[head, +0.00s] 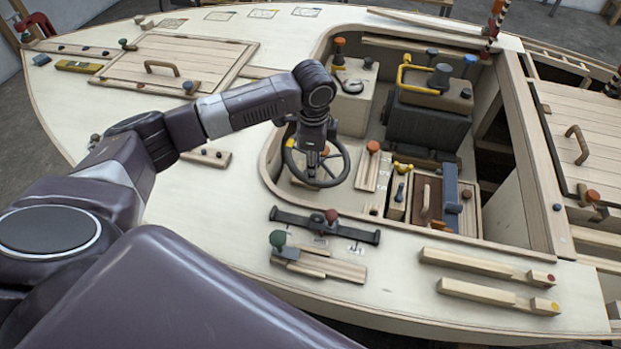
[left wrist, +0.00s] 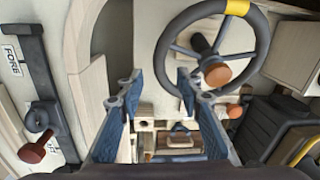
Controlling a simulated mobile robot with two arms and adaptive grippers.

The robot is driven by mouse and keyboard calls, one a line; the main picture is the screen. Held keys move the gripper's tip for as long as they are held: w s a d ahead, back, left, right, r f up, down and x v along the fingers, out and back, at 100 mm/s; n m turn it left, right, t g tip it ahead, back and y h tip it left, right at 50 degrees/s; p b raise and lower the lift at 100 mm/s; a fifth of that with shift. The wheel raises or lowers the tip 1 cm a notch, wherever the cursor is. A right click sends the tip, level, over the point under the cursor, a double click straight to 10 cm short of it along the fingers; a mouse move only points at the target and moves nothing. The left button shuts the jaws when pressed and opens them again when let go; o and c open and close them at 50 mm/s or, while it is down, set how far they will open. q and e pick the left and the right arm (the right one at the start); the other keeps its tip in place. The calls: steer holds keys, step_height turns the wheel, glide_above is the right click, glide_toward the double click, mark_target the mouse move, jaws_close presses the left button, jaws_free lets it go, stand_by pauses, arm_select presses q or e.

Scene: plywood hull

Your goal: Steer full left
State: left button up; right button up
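The steering wheel (head: 331,183) is dark with thin spokes and stands in the cockpit. Its yellow rim mark (head: 290,142) is at the rim's left in the head view. My left gripper (head: 313,164) is above the wheel, hiding part of it. The left wrist view shows the wheel's rim (left wrist: 262,45), the yellow mark (left wrist: 236,7) at the top and an orange-brown knob (left wrist: 216,74). There the blue fingers of the left gripper (left wrist: 157,88) are apart with nothing held. The right fingertip overlaps the rim; contact cannot be told. My right gripper is not in view.
A dark slotted bar with a red-knobbed lever (head: 331,216) lies in front of the wheel. A dark engine box (head: 430,115) with a yellow handle is right of the wheel. The cockpit's wooden rim surrounds the wheel closely.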

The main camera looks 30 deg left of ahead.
arm_select(q)
step_height(320, 180, down, 6)
steer(key=shift+w+a+f, duration=0.1)
steer(key=shift+w+f, duration=0.05)
steer(key=shift+f, duration=0.35)
steer(key=c, duration=0.9)
jaws_close()
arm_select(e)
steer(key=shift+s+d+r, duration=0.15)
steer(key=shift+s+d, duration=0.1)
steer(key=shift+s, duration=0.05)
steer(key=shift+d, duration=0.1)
